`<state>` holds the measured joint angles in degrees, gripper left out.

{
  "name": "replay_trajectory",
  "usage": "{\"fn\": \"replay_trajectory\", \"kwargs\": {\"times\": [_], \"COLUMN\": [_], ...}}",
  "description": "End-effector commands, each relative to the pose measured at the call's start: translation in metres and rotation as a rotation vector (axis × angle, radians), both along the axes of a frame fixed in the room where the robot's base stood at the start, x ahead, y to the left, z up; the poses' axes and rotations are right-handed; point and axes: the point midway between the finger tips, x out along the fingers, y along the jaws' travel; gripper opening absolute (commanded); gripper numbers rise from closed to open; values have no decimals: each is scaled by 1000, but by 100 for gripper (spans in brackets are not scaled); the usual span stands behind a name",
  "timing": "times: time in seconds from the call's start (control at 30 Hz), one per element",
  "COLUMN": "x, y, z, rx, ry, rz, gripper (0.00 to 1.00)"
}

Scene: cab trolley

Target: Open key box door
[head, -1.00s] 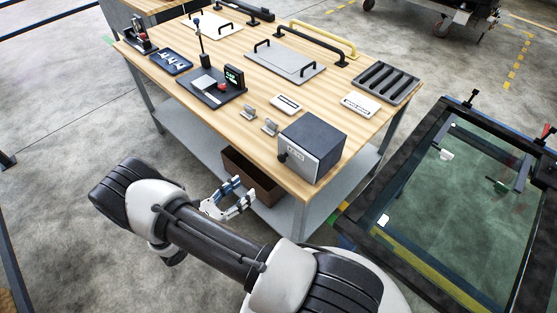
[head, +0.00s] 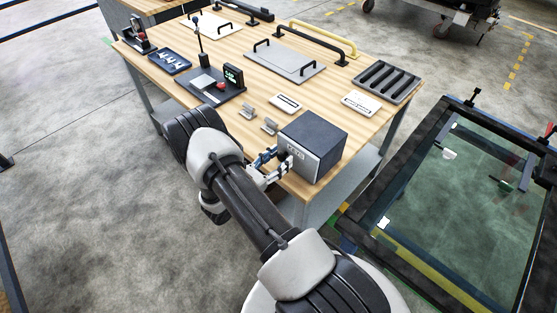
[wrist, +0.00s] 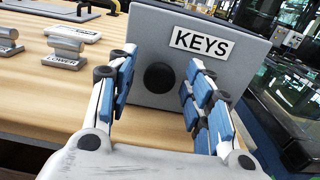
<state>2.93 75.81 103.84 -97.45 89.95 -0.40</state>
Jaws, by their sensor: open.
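The key box (head: 318,143) is a dark grey box with a lighter grey front door, standing at the near right corner of the wooden table. In the wrist view its door (wrist: 222,64) carries a white "KEYS" label (wrist: 201,42) and a round black knob (wrist: 161,77). The door looks closed. My gripper (wrist: 158,68) is open, with its blue-padded fingers on either side of the knob. The knob shows between them, and I cannot tell whether either finger touches it. In the head view my gripper (head: 277,162) is right at the box's front, and the knob is hidden.
Two small metal brackets (head: 269,126) stand left of the box on the table (head: 234,127). A labelled white plate (head: 361,104) and a black slotted tray (head: 387,82) lie behind it. A dark-framed glass panel (head: 462,190) is to the right of the table.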

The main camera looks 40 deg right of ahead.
Motion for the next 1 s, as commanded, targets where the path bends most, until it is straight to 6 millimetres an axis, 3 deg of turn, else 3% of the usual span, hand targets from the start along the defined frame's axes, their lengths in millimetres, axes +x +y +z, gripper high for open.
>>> {"fn": "replay_trajectory", "kwargs": {"times": [0.3, 1.0], "x": [0, 0], "y": [-3, -2], "z": [0, 0], "rx": [0, 0], "ry": [0, -1], "rz": [-1, -1], "gripper": [46, 0]}}
